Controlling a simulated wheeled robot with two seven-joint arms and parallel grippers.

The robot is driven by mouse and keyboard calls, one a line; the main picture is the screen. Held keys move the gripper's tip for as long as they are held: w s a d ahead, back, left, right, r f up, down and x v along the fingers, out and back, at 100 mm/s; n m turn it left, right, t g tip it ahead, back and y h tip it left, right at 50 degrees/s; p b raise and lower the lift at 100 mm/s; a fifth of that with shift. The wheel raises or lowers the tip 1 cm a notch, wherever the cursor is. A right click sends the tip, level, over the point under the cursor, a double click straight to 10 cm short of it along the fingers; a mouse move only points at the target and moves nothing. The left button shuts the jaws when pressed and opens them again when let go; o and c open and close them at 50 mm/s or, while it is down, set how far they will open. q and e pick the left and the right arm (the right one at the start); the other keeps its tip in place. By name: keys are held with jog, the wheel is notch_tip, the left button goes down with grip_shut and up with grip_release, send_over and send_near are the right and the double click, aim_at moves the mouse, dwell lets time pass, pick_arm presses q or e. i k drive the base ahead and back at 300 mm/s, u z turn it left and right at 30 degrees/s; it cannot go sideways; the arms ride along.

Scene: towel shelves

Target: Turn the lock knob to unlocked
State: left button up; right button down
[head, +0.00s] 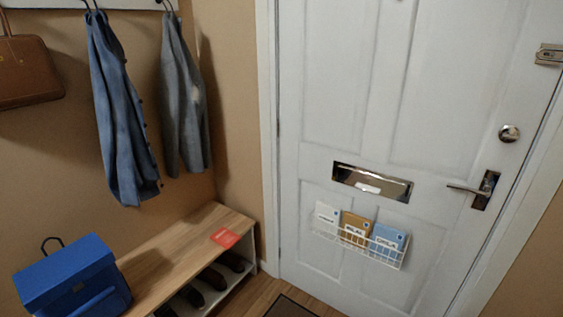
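The round metal lock knob (509,133) is on the right side of the white door (345,90), above the lever handle (475,189). It is small in the head view, and I cannot tell which way it is turned. The lever handle points left and lies nearly level. A metal latch (549,55) sits higher up at the door's right edge. Neither of my grippers is in view, and nothing touches the knob.
A wire basket (352,243) with several envelopes hangs on the door below a mail slot (371,182). A wooden bench (172,252) with shoes beneath and a blue box (68,277) stands at left. Jackets (120,110) hang above. The space before the knob looks clear.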

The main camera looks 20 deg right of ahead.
aim_at(509, 135)
jog(key=z, duration=1.45)
